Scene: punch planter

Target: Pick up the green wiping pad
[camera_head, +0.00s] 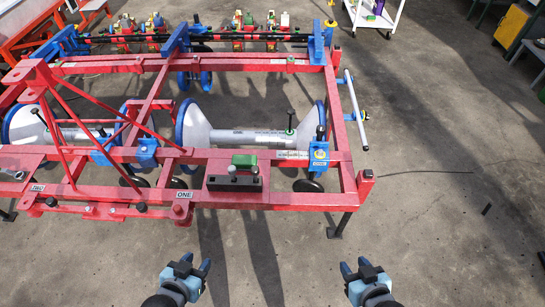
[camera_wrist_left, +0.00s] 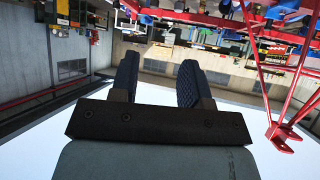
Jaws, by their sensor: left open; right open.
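My left gripper (camera_head: 196,262) is open and empty, low in the head view, in front of the frame and left of the pad. Its two dark, ridged fingers also show apart in the left wrist view (camera_wrist_left: 158,78), with nothing between them. My right gripper (camera_head: 355,265) is open and empty, in front of the frame and right of the pad. I cannot make out the pad in the left wrist view.
The red planter frame (camera_head: 262,211) spans the left and middle of the head view, with grey rollers (camera_head: 245,138) and blue brackets. A grey handle bar (camera_head: 355,110) sticks out at its right. A white cart (camera_head: 374,15) stands at the back. The floor (camera_head: 440,230) at right is mostly clear.

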